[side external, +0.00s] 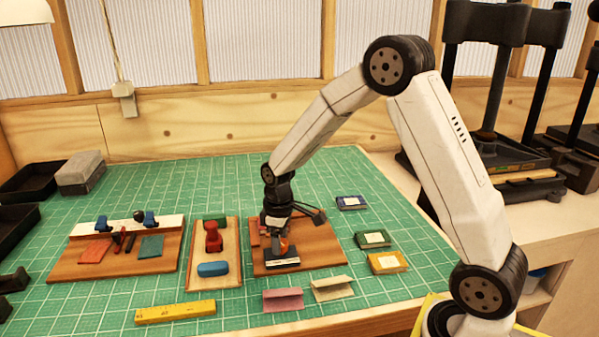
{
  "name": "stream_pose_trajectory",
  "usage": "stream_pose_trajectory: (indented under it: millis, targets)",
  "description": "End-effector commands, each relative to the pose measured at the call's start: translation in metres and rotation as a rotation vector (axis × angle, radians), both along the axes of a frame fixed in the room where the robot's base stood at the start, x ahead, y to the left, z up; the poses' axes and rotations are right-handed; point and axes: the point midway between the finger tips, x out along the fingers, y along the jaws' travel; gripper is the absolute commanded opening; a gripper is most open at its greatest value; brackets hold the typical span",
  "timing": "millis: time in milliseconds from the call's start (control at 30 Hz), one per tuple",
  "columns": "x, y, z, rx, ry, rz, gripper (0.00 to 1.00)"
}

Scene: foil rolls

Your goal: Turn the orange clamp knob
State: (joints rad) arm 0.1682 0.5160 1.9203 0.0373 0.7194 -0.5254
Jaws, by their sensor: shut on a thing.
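My gripper (280,243) points down over the right wooden board (323,248). It is shut on the orange clamp knob (284,243), of which only a small orange patch shows between the dark fingers. A dark block with a pale stripe (282,262) sits at the front of the board, just below the gripper. A dark lever-like part (312,213) sticks out to the right behind the gripper. The gripper hides most of the clamp, so the knob's angle cannot be told.
A middle board (229,284) holds a red handled tool (213,238) and a blue block (213,269). A left board (65,270) carries a white bar and blue clamps. Small booklets (372,240) and folded cards (283,299) lie right and in front. A yellow ruler (175,312) lies front left.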

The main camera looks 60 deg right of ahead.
Motion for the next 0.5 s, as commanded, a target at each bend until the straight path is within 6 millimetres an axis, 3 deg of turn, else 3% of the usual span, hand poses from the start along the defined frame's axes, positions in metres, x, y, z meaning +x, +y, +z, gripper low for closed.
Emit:
stream_pose_trajectory:
  millis: [500]
  targets:
    - [-0.0003,-0.0007,0.0005,0.001,-0.001,-0.493,0.00]
